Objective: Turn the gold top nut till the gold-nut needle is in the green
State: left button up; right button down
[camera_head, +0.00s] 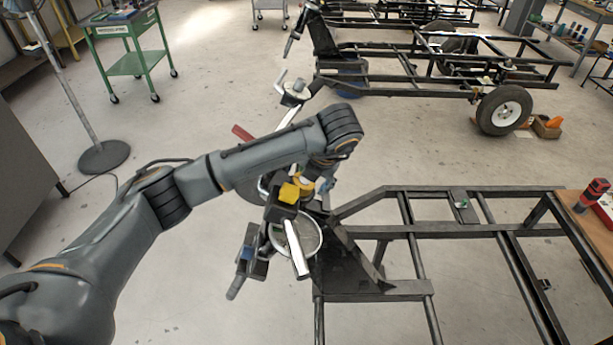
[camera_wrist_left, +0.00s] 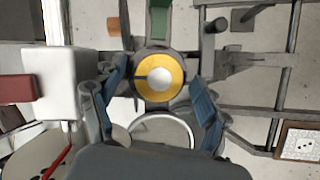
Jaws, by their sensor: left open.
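The gold top nut shows as a gold ring with a pale round centre (camera_wrist_left: 159,77) in the left wrist view. In the head view part of the gold nut (camera_head: 305,187) shows under my left wrist. My left gripper (camera_wrist_left: 157,88) is open, with one blue-padded finger on each side of the nut. A gap shows between the pads and the ring; I cannot tell whether any part touches. In the head view most of this gripper (camera_head: 317,186) is hidden by its wrist. A round pale dial with a metal rim (camera_head: 310,242) sits below; no needle or green zone is readable.
A black frame (camera_head: 377,232) extends right. A wooden bench (camera_head: 588,222) is at the right edge, a green cart (camera_head: 128,63) at the back left. The floor between is mostly clear.

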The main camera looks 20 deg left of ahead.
pick_arm(q)
jog(key=v, duration=1.2)
